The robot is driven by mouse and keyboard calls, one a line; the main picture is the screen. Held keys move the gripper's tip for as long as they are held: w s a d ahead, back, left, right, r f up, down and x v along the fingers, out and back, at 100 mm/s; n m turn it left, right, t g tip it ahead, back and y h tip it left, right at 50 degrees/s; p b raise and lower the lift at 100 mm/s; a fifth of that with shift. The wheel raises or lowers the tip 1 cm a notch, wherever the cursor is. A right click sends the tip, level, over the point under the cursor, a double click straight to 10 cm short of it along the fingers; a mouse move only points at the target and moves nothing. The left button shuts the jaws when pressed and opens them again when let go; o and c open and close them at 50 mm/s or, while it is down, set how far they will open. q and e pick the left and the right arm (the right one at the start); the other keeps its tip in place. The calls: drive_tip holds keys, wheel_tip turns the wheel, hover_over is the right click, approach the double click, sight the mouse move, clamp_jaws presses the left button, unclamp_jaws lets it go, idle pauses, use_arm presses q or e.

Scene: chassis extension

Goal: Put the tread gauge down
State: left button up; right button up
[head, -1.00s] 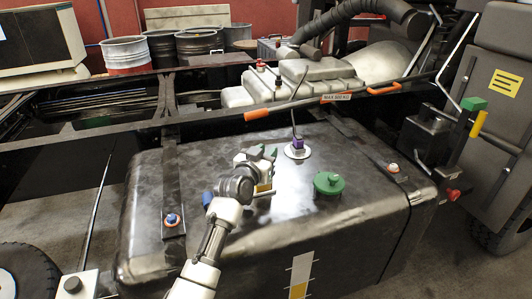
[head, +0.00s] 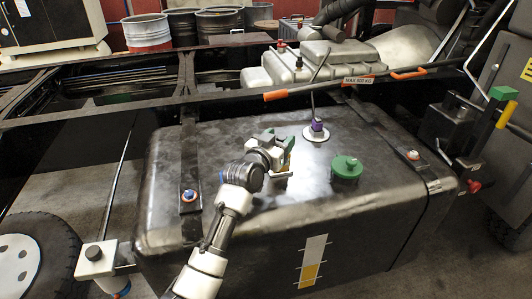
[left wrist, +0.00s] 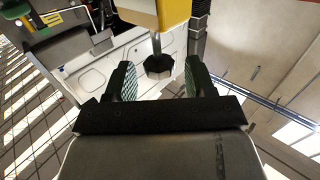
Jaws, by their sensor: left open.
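My left gripper (head: 283,145) is above the top of the large dark tank (head: 235,235) in the head view, with its green-tipped fingers apart. A small yellow and white piece, which looks like the tread gauge (head: 288,157), shows right at the fingers. In the left wrist view, a yellow body with a black foot, likely the gauge (left wrist: 159,14), is at the top, beyond the open fingers (left wrist: 157,82). I cannot tell whether it touches the tank or a finger. My right gripper is not in view.
A green cap (head: 346,168) and a purple-topped fitting (head: 317,127) with a thin rod rise from the tank near the gripper. Dark straps (head: 190,150) cross it.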

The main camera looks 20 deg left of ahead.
use_arm(q)
drive_tip(key=s+a, duration=0.1)
drive_tip(key=s, duration=0.7)
drive_tip(key=shift+s+a+b, duration=0.3)
drive_tip(key=shift+a+b, duration=0.05)
